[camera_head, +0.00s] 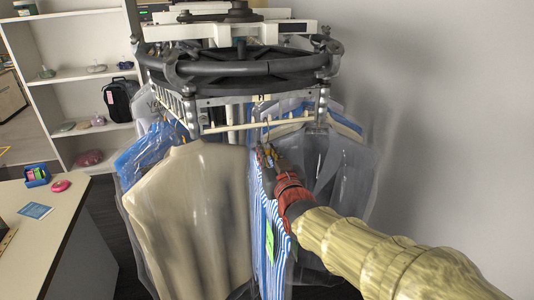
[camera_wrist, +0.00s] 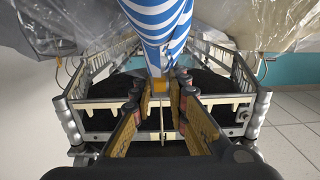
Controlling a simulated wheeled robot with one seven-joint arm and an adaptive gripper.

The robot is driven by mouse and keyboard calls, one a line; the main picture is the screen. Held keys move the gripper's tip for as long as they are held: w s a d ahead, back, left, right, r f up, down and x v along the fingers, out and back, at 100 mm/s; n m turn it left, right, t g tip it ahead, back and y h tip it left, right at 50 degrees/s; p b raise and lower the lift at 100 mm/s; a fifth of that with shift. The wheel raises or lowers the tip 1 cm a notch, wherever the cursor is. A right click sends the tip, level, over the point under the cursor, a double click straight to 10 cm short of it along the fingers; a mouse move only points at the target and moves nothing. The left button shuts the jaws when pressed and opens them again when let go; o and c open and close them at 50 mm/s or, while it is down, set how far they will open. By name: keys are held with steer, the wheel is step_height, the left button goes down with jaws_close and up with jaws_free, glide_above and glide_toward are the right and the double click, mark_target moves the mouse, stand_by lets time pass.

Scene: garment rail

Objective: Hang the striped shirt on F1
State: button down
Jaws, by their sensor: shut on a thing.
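The blue-and-white striped shirt (camera_head: 259,225) hangs below my gripper (camera_head: 268,158), between a cream garment and dark grey bagged garments. A green tag (camera_head: 270,242) is on it. Its hanger hook (camera_head: 267,127) rises above my gripper to the height of the rail's front bar (camera_head: 225,127). I cannot tell if the hook touches the bar. In the wrist view, my gripper (camera_wrist: 161,92) is shut at the neck of the hanger, and the striped shirt (camera_wrist: 158,30) extends away at the top. The rail (camera_wrist: 105,102) shows on both sides behind the fingers.
A cream garment (camera_head: 190,210) and blue bagged garments (camera_head: 140,155) hang left of the shirt. Dark grey bagged garments (camera_head: 335,170) hang close on the right. A counter (camera_head: 45,220) and shelves (camera_head: 75,75) stand at left. A bare wall (camera_head: 450,110) is at right.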

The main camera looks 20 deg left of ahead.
steer(key=shift+r, duration=0.1)
steer(key=shift+b+x, duration=0.8)
steer(key=shift+x, duration=1.7)
steer(key=shift+f+b, duration=1.35)
steer(key=shift+b, duration=0.05)
steer(key=c, duration=2)
jaws_free()
steer(key=o, duration=0.3)
steer(key=shift+o, duration=0.2)
steer(key=shift+f, duration=0.15)
